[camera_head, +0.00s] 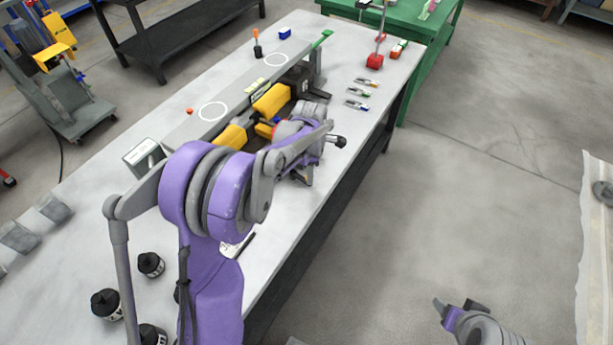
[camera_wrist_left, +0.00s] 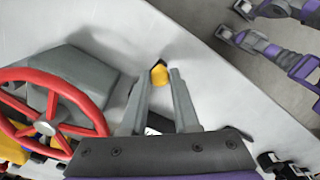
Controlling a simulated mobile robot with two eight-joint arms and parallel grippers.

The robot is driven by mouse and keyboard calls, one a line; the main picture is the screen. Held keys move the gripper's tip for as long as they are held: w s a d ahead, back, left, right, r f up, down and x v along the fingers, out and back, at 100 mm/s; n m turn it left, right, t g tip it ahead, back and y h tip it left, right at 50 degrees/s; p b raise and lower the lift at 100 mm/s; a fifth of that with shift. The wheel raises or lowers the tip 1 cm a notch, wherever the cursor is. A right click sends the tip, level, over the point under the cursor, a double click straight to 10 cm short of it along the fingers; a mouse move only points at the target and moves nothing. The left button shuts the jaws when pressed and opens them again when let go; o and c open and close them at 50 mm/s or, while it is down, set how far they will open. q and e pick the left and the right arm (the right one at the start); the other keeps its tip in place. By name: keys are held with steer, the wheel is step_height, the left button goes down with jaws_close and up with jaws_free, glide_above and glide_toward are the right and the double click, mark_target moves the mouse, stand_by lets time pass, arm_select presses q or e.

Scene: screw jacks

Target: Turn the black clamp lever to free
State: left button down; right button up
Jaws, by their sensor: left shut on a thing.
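My left gripper shows best in the left wrist view (camera_wrist_left: 160,85), with its two grey fingers close together. Between their tips is a small black and yellow end, which I take for the black clamp lever (camera_wrist_left: 159,75); the rest is hidden. In the head view my left arm covers most of this spot, and a black knob (camera_head: 340,142) stands out just right of the gripper. A red handwheel (camera_wrist_left: 45,127) sits on a grey block (camera_wrist_left: 62,78) beside the fingers. My right gripper (camera_head: 455,306) hangs over the floor, its fingers apart and empty.
The fixture with yellow blocks (camera_head: 271,99) stands on the grey table (camera_head: 95,185). Several black-capped bottles (camera_head: 150,264) stand at the near left. Small clips (camera_head: 357,104) lie near the right edge.

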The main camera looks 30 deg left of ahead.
arm_select(q)
steer(key=shift+w+n, duration=0.45)
steer(key=shift+n, duration=0.35)
steer(key=c, duration=0.7)
jaws_free()
steer(key=shift+o, duration=0.2)
step_height(320, 180, up, 11)
steer(key=shift+f, duration=0.1)
steer(key=shift+d, duration=0.1)
